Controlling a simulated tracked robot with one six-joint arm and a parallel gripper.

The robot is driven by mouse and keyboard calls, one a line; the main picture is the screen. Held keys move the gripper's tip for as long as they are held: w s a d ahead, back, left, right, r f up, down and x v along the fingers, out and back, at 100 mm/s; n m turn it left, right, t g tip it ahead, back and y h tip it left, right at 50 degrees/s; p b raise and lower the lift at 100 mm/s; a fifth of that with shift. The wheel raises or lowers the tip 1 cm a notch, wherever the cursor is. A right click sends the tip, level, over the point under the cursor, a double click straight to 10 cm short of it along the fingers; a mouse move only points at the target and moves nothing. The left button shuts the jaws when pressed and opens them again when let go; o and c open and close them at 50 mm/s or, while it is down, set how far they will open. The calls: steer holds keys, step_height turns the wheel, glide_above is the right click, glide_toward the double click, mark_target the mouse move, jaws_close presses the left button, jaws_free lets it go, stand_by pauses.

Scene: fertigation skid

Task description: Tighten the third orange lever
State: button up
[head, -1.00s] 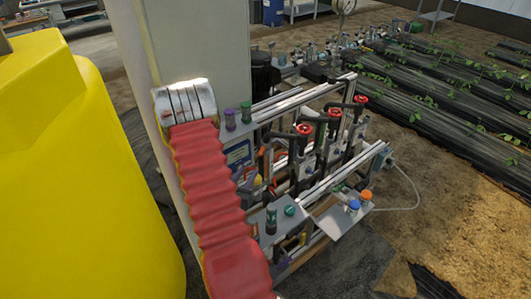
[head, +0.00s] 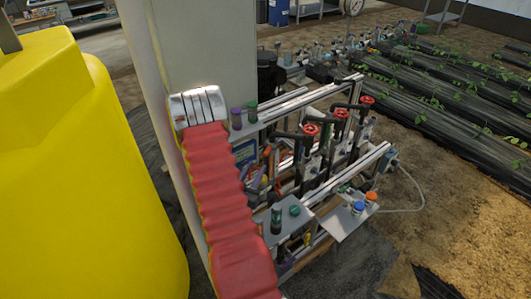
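The fertigation skid (head: 320,192) stands right of centre, a metal-rail frame with dark valve bodies and pipes. Small orange parts (head: 267,151) show on its left side, close beside my red-sleeved arm. They are too small to tell which are levers or to pick out the third, and their angle cannot be read. My arm covers part of the skid's left end.
Red round handwheels (head: 311,129) top the skid's valves. A shelf with blue-capped (head: 358,207) and orange-capped (head: 371,197) bottles juts out at the front right. A large yellow tank (head: 90,180) fills the left. A pale column (head: 195,50) stands behind my arm. Planted rows lie at right.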

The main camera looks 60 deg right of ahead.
mark_target(266, 150)
steer(key=d, duration=1.1)
steer(key=shift+w+d, duration=0.3)
steer(key=shift+w, duration=0.05)
steer(key=shift+c, duration=0.2)
jaws_close()
steer(key=shift+w, duration=0.1)
steer(key=shift+r, duration=0.1)
